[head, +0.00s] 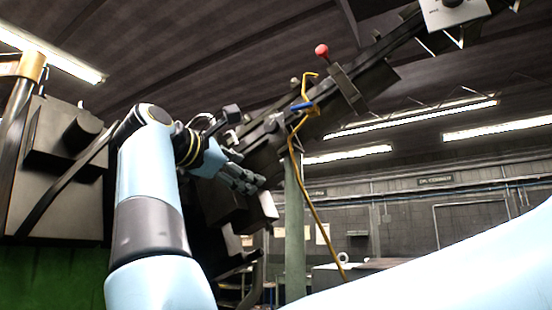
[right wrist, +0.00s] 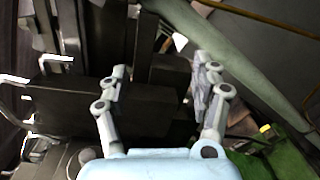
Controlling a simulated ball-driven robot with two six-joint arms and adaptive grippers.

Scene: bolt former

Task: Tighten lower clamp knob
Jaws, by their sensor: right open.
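My right gripper (head: 246,180) is beside the dark machine (head: 228,205) in the head view, its grey fingers close to the metalwork. In the right wrist view, the two fingers of the right gripper (right wrist: 160,80) are spread apart with nothing held between them. A dark block (right wrist: 145,110) of the machine shows beyond and between the fingers; I cannot tell whether they touch it. I cannot pick out the lower clamp knob with certainty in either view; the gripper and dark parts may hide it. My left gripper is not in view.
A sloping dark beam (head: 380,62) carries a red ball lever (head: 321,50) and a blue-handled part (head: 302,106). A yellow cable (head: 310,200) hangs beside a green-grey post (head: 294,230). A dark box with a round knob (head: 83,132) stands at left.

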